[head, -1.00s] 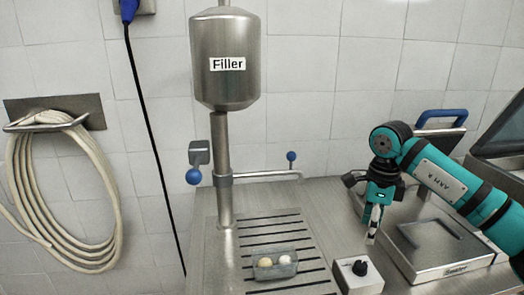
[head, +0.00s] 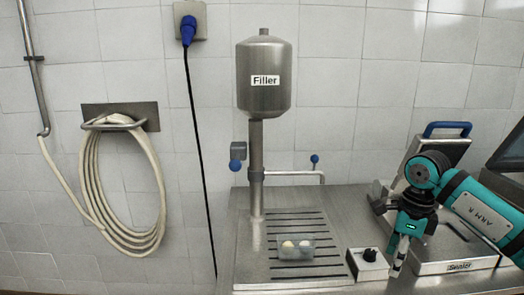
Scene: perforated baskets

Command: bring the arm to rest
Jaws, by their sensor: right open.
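My right arm comes in from the right, teal and black, bent over the counter. My right gripper (head: 398,258) points down, open and empty, just right of the control box with the black knob and in front of the sealer. It is apart from the clear basket on the slotted tray. My left gripper is not in view.
The steel filler (head: 264,75) stands over a slotted tray (head: 290,225). On the tray sits a clear basket (head: 296,252) with a white and a yellowish item. A knob box (head: 367,264) and a sealer (head: 458,266) stand to the right. A hose (head: 90,190) hangs at left.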

